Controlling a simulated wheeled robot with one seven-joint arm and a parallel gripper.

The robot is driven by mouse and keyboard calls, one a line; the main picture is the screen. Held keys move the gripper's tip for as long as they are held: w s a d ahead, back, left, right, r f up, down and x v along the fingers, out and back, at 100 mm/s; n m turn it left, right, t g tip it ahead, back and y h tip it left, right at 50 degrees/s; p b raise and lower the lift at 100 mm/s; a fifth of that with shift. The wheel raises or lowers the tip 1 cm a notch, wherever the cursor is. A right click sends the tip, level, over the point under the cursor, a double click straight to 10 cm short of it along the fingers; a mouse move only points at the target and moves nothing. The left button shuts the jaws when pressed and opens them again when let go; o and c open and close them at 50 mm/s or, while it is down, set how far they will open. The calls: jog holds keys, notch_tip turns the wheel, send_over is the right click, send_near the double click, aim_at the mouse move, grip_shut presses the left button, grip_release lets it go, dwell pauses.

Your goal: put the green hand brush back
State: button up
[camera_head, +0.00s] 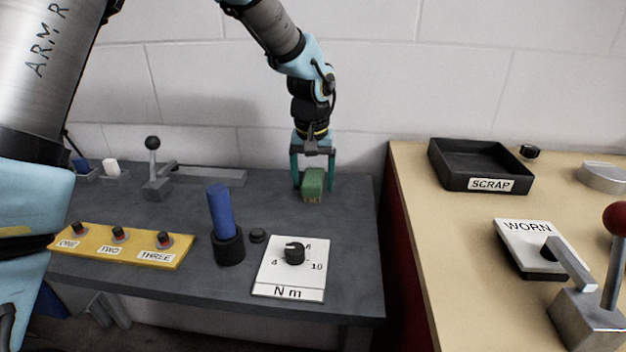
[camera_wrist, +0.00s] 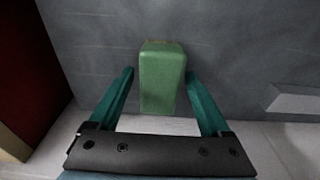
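The green hand brush (camera_head: 313,181) is at the back right of the dark grey bench, upright with its pale bristles down. I cannot tell whether the bristles touch the bench top. My gripper (camera_head: 313,178) points down over it, with one teal finger on each side of the brush. In the wrist view the brush's green top (camera_wrist: 162,77) lies between the fingertips of my gripper (camera_wrist: 161,75). A narrow gap shows at the left finger, and the right finger is very close to the brush. The fingers look open around it, not clamped.
The grey bench (camera_head: 350,240) carries a blue-handled tool in a black holder (camera_head: 228,248), an N m dial plate (camera_head: 290,283), a yellow switch panel (camera_head: 100,246) and a lever (camera_head: 155,175). To the right, a tan-topped bench holds the SCRAP tray (camera_head: 445,172) and a WORN plate (camera_head: 508,240).

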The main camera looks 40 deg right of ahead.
aim_at(312, 180)
jog(key=r, duration=0.4)
jog(key=r+b, duration=0.1)
jog(key=r, duration=0.3)
jog(key=s+a+r, duration=0.1)
jog(key=r, duration=0.3)
jog(key=shift+r, duration=0.15)
